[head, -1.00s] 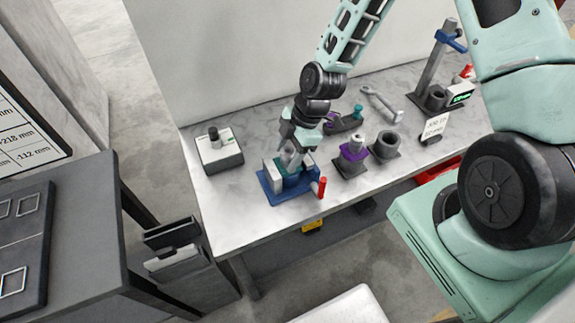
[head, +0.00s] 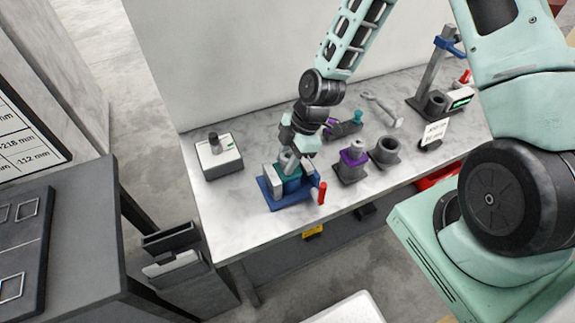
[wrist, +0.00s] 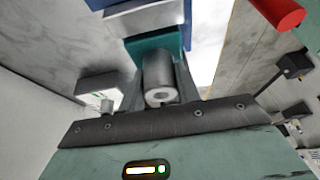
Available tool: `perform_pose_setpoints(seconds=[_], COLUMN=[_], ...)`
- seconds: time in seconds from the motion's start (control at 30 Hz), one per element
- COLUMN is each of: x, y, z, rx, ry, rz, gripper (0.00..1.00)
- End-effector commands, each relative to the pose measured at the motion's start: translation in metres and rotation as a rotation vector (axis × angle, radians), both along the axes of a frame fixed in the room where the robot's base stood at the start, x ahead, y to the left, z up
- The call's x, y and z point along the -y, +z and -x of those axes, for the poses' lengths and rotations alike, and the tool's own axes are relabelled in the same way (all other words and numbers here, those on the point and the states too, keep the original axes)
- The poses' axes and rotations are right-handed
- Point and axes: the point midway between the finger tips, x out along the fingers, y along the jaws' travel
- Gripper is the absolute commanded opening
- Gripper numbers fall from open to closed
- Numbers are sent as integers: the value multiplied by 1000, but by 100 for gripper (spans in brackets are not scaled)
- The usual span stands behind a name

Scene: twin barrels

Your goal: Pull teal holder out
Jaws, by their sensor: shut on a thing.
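The teal holder (head: 292,186) sits in a blue vise (head: 270,199) with pale grey jaws and a red handle, near the front edge of the bench. Its grey cylindrical top also shows in the wrist view (wrist: 159,78), with a teal part (wrist: 135,46) beyond it. My gripper (head: 291,161) is above the vise and shut on the holder's grey top. The fingers hide part of the holder, and its lower end is hidden in the vise.
A purple-collared holder (head: 353,158) and an empty grey cup (head: 384,151) stand to the right. A white-topped box (head: 218,157) stands to the left. A wrench (head: 381,108) lies behind. Bare bench is at front left.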

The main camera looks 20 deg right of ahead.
Motion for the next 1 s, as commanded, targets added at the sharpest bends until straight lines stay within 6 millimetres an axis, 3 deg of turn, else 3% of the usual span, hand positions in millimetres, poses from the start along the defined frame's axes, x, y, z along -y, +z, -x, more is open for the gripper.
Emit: perform_pose_setpoints(seconds=[1.0], x=[0], y=[17], z=[0], rx=[1], ry=[1], rz=[0], gripper=[2])
